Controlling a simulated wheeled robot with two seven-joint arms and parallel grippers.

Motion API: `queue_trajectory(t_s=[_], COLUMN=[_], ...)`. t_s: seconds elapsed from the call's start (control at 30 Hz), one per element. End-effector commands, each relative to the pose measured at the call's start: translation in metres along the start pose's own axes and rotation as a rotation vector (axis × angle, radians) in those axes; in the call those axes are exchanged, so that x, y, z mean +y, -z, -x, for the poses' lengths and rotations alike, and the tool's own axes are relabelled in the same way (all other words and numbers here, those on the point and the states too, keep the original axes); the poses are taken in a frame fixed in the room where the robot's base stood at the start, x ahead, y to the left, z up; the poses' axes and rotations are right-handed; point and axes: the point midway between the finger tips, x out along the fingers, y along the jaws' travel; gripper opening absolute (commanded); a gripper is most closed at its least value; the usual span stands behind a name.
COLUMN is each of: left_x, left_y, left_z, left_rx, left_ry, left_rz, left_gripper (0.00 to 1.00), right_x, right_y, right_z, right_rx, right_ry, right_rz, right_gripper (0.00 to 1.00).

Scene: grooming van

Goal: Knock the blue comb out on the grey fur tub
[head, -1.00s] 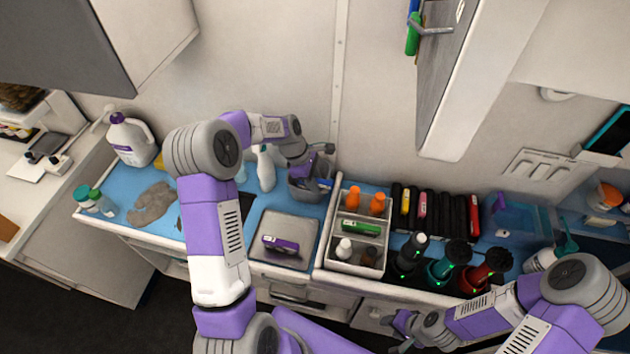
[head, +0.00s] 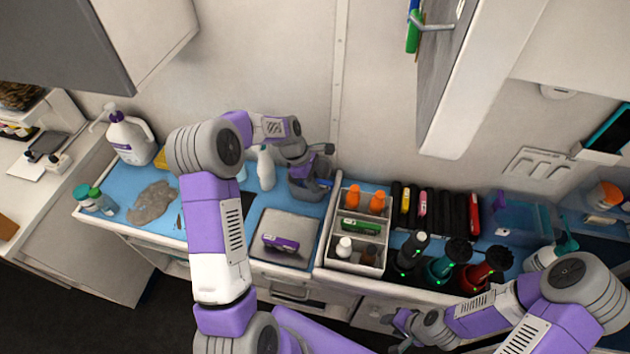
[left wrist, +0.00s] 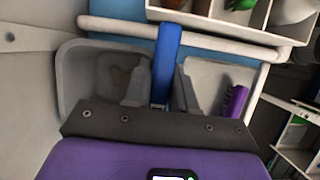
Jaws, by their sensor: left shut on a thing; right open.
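The blue comb (left wrist: 166,62) is held between the fingers of my left gripper (left wrist: 160,95) in the left wrist view. The gripper is shut on it. The grey fur tub (left wrist: 80,75) lies beside and below the comb, with a brownish patch of what looks like fur inside. In the head view the tub (head: 304,188) stands at the back of the blue counter, and my left gripper (head: 318,178) is over it, partly hiding it. Whether comb and tub touch cannot be told. My right gripper (head: 398,332) is open and empty at the bottom, in front of the counter.
A metal tray (head: 278,246) with a purple-handled tool (head: 281,244) lies in front of the tub. A white divided box (head: 357,258) with bottles stands to the right. A white spray bottle (head: 265,168) is left of the tub. Grey fur (head: 153,203) lies further left.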

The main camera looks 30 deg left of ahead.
Motion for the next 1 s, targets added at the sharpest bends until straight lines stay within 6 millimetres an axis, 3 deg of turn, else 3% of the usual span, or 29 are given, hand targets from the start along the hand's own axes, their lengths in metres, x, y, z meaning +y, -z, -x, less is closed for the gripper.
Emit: queue_trajectory(t_s=[0.5, 1.0], left_x=[-0.001, -0.001], left_y=[0.001, -0.008], left_z=[-0.001, 0.018], left_rx=[0.001, 0.001], left_ry=[0.004, 0.002], left_rz=[0.000, -0.001], left_gripper=[0.01, 0.01], right_x=[0.000, -0.007], right_y=[0.000, -0.001], right_z=[0.001, 0.018], right_rx=[0.000, 0.000], right_ry=[0.000, 0.000], right_rz=[0.000, 0.000], right_gripper=[0.43, 0.43])
